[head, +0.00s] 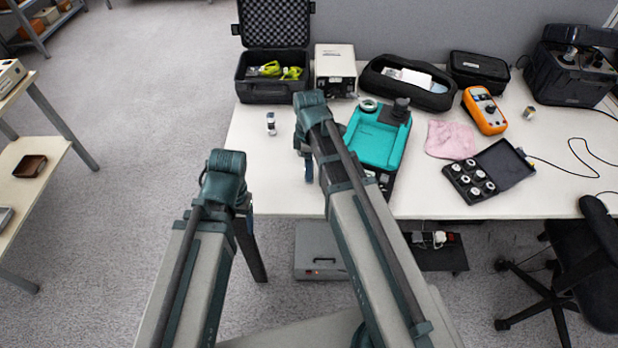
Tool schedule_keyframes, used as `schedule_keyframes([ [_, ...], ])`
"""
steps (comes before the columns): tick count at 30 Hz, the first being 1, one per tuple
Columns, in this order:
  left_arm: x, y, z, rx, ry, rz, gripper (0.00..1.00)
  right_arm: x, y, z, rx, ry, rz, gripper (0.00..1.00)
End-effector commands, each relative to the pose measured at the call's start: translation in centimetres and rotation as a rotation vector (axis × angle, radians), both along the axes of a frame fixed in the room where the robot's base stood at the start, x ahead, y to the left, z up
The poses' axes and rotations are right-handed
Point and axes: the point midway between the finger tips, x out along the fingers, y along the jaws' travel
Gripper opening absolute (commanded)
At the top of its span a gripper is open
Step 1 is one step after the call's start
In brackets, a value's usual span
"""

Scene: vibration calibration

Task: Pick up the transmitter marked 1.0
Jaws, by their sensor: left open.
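A small silver-and-dark cylinder (271,124) stands alone on the left of the table; another small metal cylinder (529,113) is at the right. Several round silver pieces (476,175) sit in an open black case (457,193). Any of these may be transmitters; markings are too small to read, so I cannot tell which is 1.0. My left gripper (251,252) is open, below and left of the table's front edge, away from these pieces. My right gripper is mostly hidden by its arm; a small blue part (308,170) shows near the table's left part.
The white table (265,190) holds a teal device (376,140), a pink cloth (450,139), an orange meter (485,110) and an open black case with yellow-green items (272,92). A black chair (600,250) stands at the front right. Bare tabletop lies left of the teal device.

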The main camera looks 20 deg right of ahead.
Motion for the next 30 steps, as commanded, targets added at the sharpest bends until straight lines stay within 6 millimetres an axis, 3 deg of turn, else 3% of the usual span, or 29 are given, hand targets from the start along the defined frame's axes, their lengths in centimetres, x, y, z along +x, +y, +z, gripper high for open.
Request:
schedule_keyframes([
  [1, 0.00, 0.00, -1.35, 0.000, 0.000, 0.000, 0.68, -0.02, 0.01, -1.35, 0.000, 0.000, 0.000, 0.74],
  [3, 0.00, -0.01, -1.93, 0.000, 0.000, 0.000, 0.68, -0.02, 0.01, -1.93, 0.000, 0.000, 0.000, 0.74],
  [12, 0.00, 0.00, -1.93, 0.000, 0.000, 0.000, 0.68, -0.03, 0.00, -1.93, 0.000, 0.000, 0.000, 0.74],
  [24, 0.00, -0.01, -1.93, 0.000, 0.000, 0.000, 0.68, -0.02, 0.00, -1.93, 0.000, 0.000, 0.000, 0.04],
  [25, 0.00, -0.01, -1.93, 0.000, 0.000, 0.000, 0.68, -0.02, 0.00, -1.93, 0.000, 0.000, 0.000, 0.00],
  [30, 0.00, 0.00, -1.93, 0.000, 0.000, 0.000, 0.68, -0.02, 0.00, -1.93, 0.000, 0.000, 0.000, 0.00],
])
